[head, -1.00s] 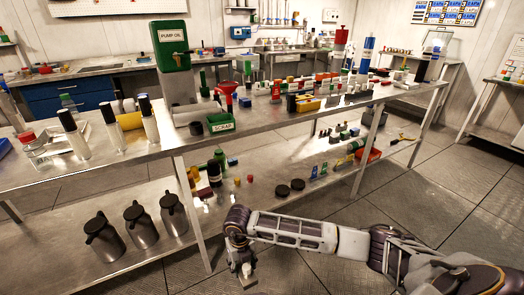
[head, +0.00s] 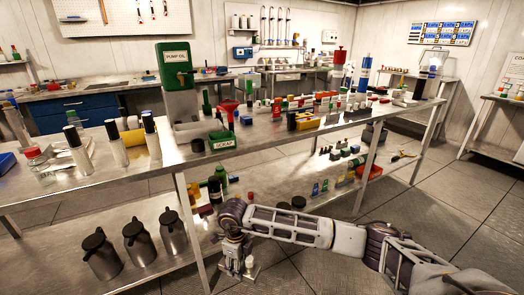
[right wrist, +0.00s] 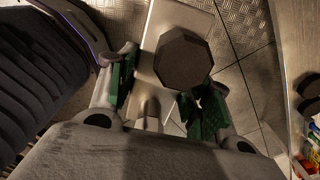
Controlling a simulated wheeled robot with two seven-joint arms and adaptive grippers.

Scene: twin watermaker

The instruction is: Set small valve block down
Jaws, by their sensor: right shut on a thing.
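My right gripper (head: 240,265) hangs low in front of the steel bench's near legs in the head view. It is shut on the small valve block, a pale piece with a dark eight-sided knob (right wrist: 184,60) in the right wrist view. The green finger pads of my right gripper (right wrist: 162,100) stand on either side of it. In the head view the block is small and mostly hidden by the fingers, so its exact tilt is unclear. I cannot tell that it touches any surface. My left gripper is not in view.
The steel bench's top (head: 270,133) carries a green pump oil can (head: 174,68), a green scrap bin (head: 222,140) and many small parts. Its lower shelf (head: 185,255) holds several dark jugs (head: 138,243), bottles and black discs. The floor (head: 340,270) beside the arm is clear.

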